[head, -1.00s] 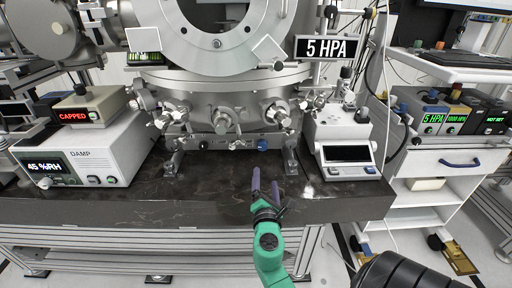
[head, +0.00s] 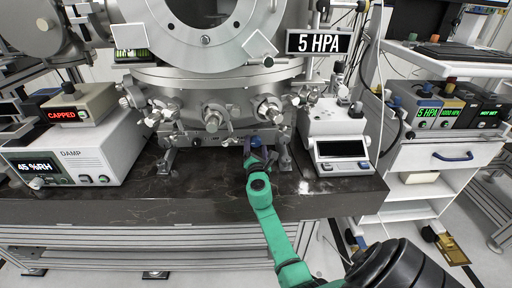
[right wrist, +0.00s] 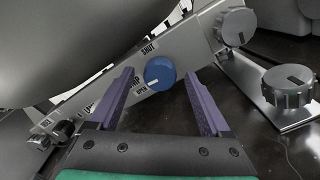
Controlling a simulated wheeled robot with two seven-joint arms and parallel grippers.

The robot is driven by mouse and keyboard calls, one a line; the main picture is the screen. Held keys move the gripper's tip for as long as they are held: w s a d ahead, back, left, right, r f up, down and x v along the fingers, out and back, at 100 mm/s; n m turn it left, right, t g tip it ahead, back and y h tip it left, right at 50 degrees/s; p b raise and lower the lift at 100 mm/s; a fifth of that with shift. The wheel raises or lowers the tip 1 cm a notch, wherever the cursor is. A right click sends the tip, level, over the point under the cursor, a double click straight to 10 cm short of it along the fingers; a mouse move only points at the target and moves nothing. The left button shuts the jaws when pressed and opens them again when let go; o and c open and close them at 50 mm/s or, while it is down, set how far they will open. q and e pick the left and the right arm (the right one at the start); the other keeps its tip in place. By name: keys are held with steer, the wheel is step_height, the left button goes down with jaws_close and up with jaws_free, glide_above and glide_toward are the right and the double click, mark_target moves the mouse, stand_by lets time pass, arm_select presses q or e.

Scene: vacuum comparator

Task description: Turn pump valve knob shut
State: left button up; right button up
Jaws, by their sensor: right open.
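The blue pump valve knob (right wrist: 160,73) sits on a grey panel under the chamber, with SHUT printed above it and OPEN at its lower left. Its white pointer line points to the lower left, toward OPEN. In the head view the knob (head: 255,141) shows just above my gripper. My right gripper (right wrist: 159,75) is open, with one purple finger on each side of the knob in the right wrist view. I see gaps on both sides; how deep the knob sits between the fingers I cannot tell. The right gripper (head: 258,154) also shows in the head view. My left gripper is not in view.
Grey knobs (right wrist: 236,27) and (right wrist: 289,86) stand right of the blue knob. The steel chamber (head: 210,85) overhangs the panel. A white scale-like device (head: 340,150) stands right on the dark bench (head: 130,205). A "5 HPA" display (head: 319,42) hangs above.

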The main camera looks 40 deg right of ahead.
jaws_close()
steer(key=shift+f, duration=0.1)
steer(key=m+b, duration=0.2)
steer(key=m, duration=0.2)
steer(key=shift+f+b, duration=0.15)
steer(key=shift+b, duration=0.25)
steer(key=m+b, duration=0.3)
steer(key=m, duration=0.2)
steer(key=shift+m, duration=0.3)
steer(key=m+b, duration=0.2)
steer(key=m, duration=0.1)
steer(key=shift+m, duration=0.4)
steer(key=shift+m+b, duration=1)
steer(key=shift+m, duration=0.9)
